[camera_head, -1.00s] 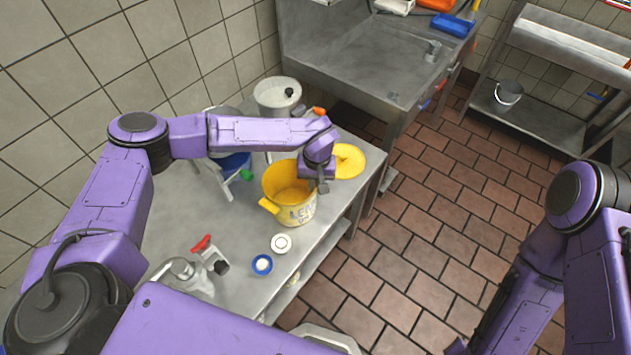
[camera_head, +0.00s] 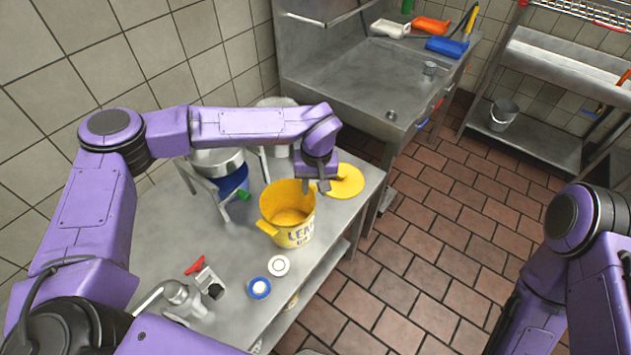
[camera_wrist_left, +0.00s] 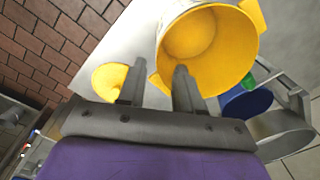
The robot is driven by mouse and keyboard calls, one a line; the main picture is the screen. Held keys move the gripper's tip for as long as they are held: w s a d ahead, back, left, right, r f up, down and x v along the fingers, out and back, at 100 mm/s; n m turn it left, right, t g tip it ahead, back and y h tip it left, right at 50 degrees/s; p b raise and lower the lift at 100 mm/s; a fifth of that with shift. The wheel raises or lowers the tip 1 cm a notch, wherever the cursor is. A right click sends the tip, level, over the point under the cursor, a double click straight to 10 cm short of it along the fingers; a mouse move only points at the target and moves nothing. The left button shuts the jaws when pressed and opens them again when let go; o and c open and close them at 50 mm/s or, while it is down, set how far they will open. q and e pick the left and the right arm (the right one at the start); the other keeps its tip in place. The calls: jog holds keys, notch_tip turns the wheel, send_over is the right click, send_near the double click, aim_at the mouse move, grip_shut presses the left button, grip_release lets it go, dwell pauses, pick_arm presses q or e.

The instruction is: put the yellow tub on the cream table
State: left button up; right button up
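The yellow tub (camera_head: 292,234), with dark lettering on its side, stands upright and open-topped on a grey metal table (camera_head: 222,275). In the left wrist view the tub (camera_wrist_left: 230,50) fills the upper middle, and its inside looks empty. My left gripper (camera_head: 315,187) is at the tub's far right rim. Its fingers (camera_wrist_left: 157,88) are apart, with a yellow side lug of the tub showing between them; I cannot tell whether they touch it. My right arm is at the right edge, its gripper out of view. I cannot tell which surface is the cream table.
A yellow lid (camera_head: 345,180) lies beside the tub near the table edge. A blue container (camera_head: 233,180) and metal stand are behind left. A white round item (camera_head: 278,265), a blue-rimmed one (camera_head: 259,288) and a metal device (camera_head: 183,298) are in front. Tiled floor is clear at right.

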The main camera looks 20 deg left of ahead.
pick_arm(q)
notch_tip(320, 180, up, 4)
jog(key=shift+d+r, duration=0.1)
